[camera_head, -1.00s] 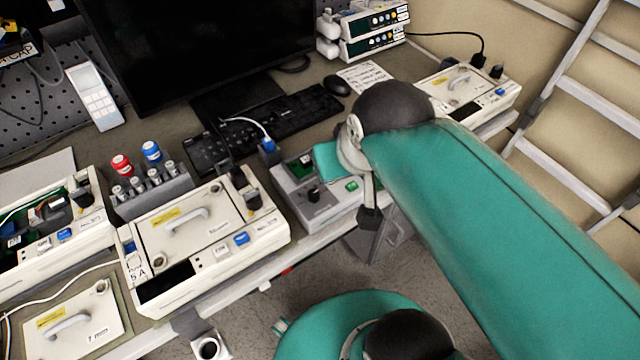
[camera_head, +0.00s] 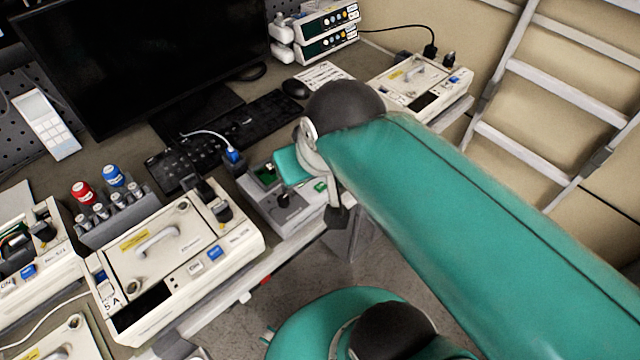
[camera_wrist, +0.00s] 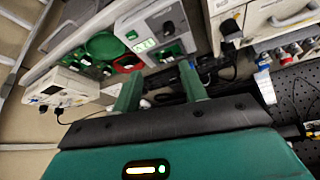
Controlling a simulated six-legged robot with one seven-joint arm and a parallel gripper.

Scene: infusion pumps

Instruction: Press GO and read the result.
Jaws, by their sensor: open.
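The grey tester box (camera_head: 285,208) stands at the bench's front edge, right of the nearest pump. I cannot read a GO label or any result. In the wrist view a grey box with a bright green display (camera_wrist: 145,45) lies ahead of the fingers; its text is too small to read. My gripper (camera_wrist: 160,74) is open and empty, its teal fingers apart. In the head view my arm hides part of the tester's right side.
A white pump (camera_head: 180,255) with a blue button stands left of the tester; another pump (camera_head: 420,85) is at the back right. A blue plug (camera_head: 233,156) with a white cable is behind the tester. A keyboard (camera_head: 240,135) and monitor lie behind. A ladder (camera_head: 540,130) leans right.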

